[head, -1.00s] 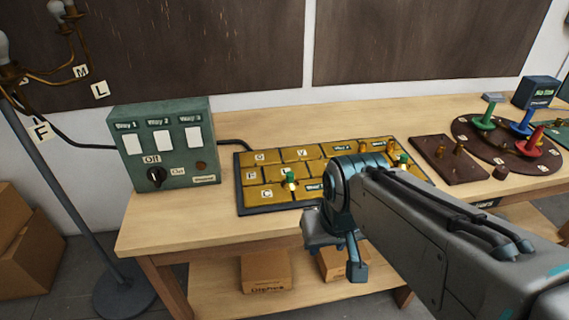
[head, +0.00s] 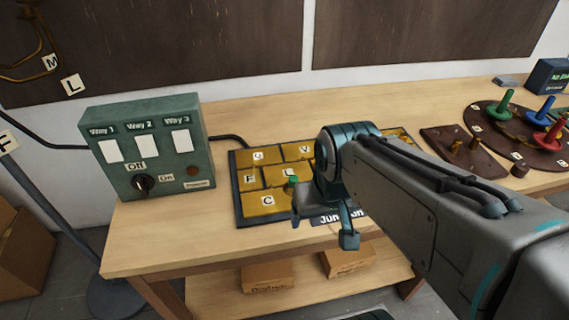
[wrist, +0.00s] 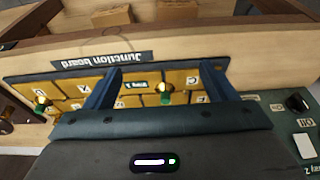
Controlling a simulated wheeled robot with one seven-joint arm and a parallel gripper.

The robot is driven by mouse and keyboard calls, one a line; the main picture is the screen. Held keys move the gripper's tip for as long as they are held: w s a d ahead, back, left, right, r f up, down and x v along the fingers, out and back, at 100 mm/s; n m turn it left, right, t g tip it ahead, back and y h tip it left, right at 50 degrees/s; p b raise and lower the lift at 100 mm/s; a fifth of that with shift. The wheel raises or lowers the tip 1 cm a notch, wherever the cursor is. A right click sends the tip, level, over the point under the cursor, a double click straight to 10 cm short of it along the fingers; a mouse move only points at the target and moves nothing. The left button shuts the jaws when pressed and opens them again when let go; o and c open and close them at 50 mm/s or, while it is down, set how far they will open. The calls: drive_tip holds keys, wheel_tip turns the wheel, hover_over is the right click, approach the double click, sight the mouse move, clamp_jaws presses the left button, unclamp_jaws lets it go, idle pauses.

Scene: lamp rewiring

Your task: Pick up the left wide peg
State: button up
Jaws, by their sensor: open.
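A green-topped brass peg (head: 291,184) stands on the left part of the yellow-tiled junction board (head: 237,205), beside the C tile. In the wrist view, which is upside down, this peg (wrist: 165,90) shows between my two fingers, apart from both. A second green-topped peg (wrist: 41,103) stands farther left there, outside the fingers; my arm hides it in the head view. My gripper (head: 325,226) is open and empty over the front of the board, and its spread blue fingers show in the wrist view (wrist: 159,82). The pegs' widths are hard to compare.
A green switch box (head: 150,150) stands left of the board. A brown plate (head: 465,160) with brass pegs and a round board (head: 482,112) with coloured pegs are at the right. The bench (head: 150,245) is clear at its front left.

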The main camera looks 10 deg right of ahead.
drive_tip(key=c, duration=0.6)
drive_tip(key=m+g+p, duration=0.3)
drive_tip(key=m, duration=2.4)
hover_over(294, 178)
drive_tip(key=f, duration=0.7)
drive_tip(key=shift+w+a, duration=0.2)
drive_tip(key=shift+w, duration=0.1)
drive_tip(key=shift+s+d+f+p, duration=0.15)
drive_tip(key=shift+f+p, duration=0.15)
drive_tip(key=shift+f, duration=1)
drive_tip(key=shift+s+f+p, duration=0.1)
drive_tip(key=shift+f+p, duration=0.15)
drive_tip(key=shift+f, duration=1)
